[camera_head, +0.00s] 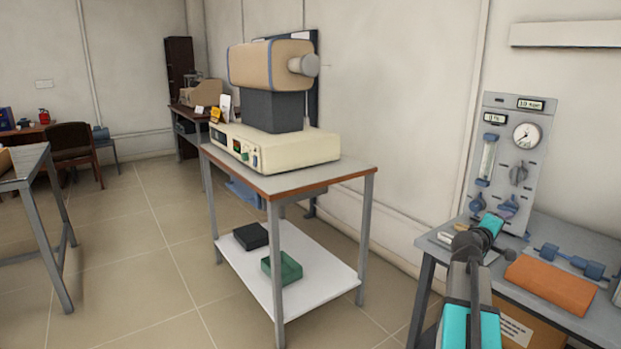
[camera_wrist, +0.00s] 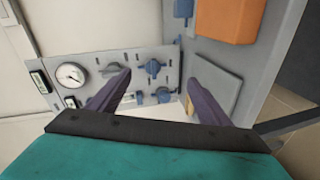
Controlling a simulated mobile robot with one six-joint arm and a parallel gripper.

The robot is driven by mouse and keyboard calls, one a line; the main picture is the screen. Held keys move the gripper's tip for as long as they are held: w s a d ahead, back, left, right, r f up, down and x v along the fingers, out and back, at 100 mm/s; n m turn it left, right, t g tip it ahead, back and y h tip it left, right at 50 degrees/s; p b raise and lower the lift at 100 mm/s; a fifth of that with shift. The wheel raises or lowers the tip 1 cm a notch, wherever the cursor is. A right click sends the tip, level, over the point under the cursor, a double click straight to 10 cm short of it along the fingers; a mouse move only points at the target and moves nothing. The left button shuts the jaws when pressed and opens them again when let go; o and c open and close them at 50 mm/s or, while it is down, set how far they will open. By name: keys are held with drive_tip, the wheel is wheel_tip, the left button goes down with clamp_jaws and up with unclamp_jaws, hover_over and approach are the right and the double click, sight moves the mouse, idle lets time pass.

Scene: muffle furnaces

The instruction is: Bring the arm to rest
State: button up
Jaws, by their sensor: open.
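My arm (camera_head: 471,310), grey and turquoise, reaches up from the bottom right of the head view, over the near edge of the right-hand bench (camera_head: 585,320). In the wrist view my gripper (camera_wrist: 160,80) shows two dark purple fingers spread wide apart with nothing between them. Beyond the fingers are the grey gauge panel (camera_wrist: 110,78) and part of the bench top (camera_wrist: 278,70). My fingers cannot be made out clearly in the head view.
The gauge panel (camera_head: 513,150) stands at the bench's back, with an orange block (camera_head: 555,283) and blue fittings (camera_head: 571,260) nearby. A trolley table (camera_head: 350,170) with a tan furnace (camera_head: 268,64) stands in the middle. Tiled floor (camera_head: 130,270) is clear to its left.

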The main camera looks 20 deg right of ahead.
drive_tip(key=w+a+f+m+y, duration=0.1)
drive_tip(key=w+a+f+y, duration=0.15)
drive_tip(key=a+f, duration=0.5)
drive_tip(key=w+a+f+y, duration=0.2)
drive_tip(key=w+a+f, duration=0.2)
drive_tip(key=a+f, duration=0.3)
drive_tip(key=a+f+g+y, duration=0.1)
drive_tip(key=a+f+y, duration=0.2)
drive_tip(key=a+f, duration=0.85)
drive_tip(key=a+f+g+y, duration=0.1)
drive_tip(key=a+f+y, duration=0.2)
drive_tip(key=a+f, duration=0.9)
drive_tip(key=s+a+f+m+g+y, duration=0.15)
drive_tip(key=s+a+f, duration=0.3)
drive_tip(key=a, duration=0.75)
drive_tip(key=s+a+f+n+g+y, duration=0.1)
drive_tip(key=s+a+f+g+y, duration=0.15)
drive_tip(key=s+a, duration=0.65)
drive_tip(key=s+a+f+g, duration=0.2)
drive_tip(key=s+f+g, duration=0.2)
drive_tip(key=s+f, duration=1.55)
wheel_tip(320, 180, up, 13)
drive_tip(key=s+a+g+p, duration=0.1)
drive_tip(key=s+p, duration=0.1)
drive_tip(key=p, duration=1)
drive_tip(key=shift+s, duration=0.4)
drive_tip(key=shift+m, duration=0.25)
